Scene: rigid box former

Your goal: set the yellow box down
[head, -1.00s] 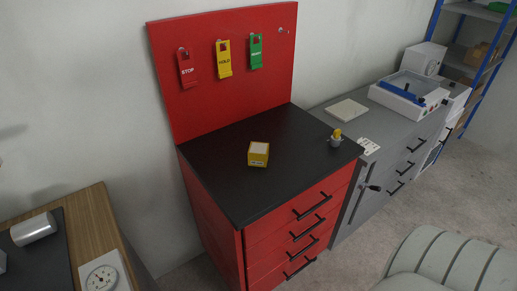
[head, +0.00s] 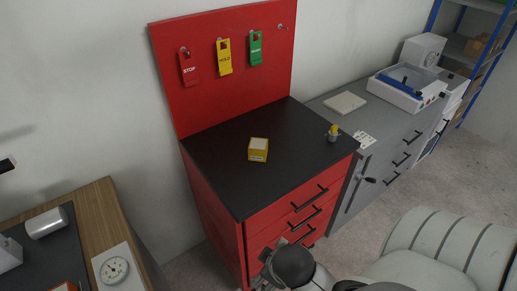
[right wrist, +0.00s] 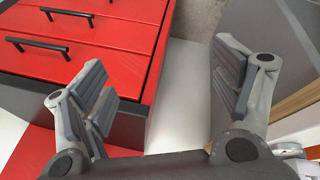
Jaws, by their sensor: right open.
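The yellow box (head: 258,149), with a pale top, stands on the black top (head: 218,182) of the red cabinet, with nothing touching it. My right gripper (right wrist: 164,88) is open, with nothing between its fingers in the right wrist view. That view shows the red drawers (right wrist: 75,45) beyond the fingers and no yellow box. In the head view, part of my arm shows low in front of the cabinet, but the right fingers cannot be made out. My left gripper is not in view.
A small grey item with a yellow top (head: 333,132) stands at the cabinet's right corner. STOP (head: 189,69), HOLD (head: 224,58) and green (head: 256,49) tags hang on the red back panel. A wooden bench (head: 97,211) is at left. The black top is clear around the box.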

